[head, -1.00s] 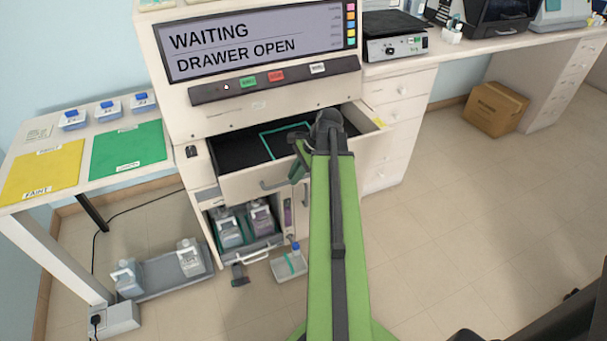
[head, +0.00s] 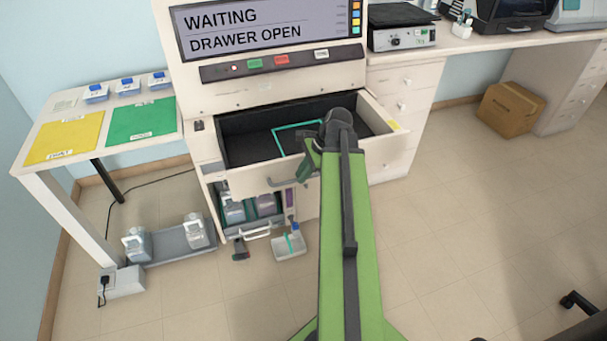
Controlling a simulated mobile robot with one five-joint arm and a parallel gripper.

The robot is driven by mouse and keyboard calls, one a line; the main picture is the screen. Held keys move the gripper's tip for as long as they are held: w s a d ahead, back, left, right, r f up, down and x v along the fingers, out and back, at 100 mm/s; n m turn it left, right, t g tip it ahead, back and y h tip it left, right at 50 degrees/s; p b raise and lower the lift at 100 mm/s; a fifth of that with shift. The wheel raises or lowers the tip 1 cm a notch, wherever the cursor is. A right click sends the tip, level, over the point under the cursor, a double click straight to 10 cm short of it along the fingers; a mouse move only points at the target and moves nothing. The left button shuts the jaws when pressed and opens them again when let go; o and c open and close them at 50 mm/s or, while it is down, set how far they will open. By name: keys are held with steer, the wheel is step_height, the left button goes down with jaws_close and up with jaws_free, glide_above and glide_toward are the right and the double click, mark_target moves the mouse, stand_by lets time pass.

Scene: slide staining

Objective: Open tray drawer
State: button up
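The tray drawer (head: 243,183) of the staining machine (head: 245,95) is pulled out, showing its dark inside with a teal rectangular outline on the floor. Its grey bar handle (head: 284,183) is on the front panel. My gripper (head: 304,170) is at the right part of the handle, in front of the drawer front. The arm and wrist hide the fingertips and the handle's right end, so I cannot tell whether the fingers are closed around it. The machine's screen (head: 265,30) reads "WAITING" and "DRAWER OPEN".
Below the drawer is an open compartment with bottles (head: 233,208). A clear container (head: 289,246) lies on the floor in front. A side table (head: 50,128) with yellow and green mats stands left. A cardboard box (head: 510,108) sits right; the floor at right is mostly clear.

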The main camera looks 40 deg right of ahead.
steer(key=o, duration=0.4)
steer(key=shift+o, duration=0.2)
steer(key=p+v, duration=1.5)
steer(key=v, duration=0.2)
steer(key=shift+r+p, duration=0.2)
steer(key=shift+p, duration=0.2)
steer(key=shift+d, duration=0.1)
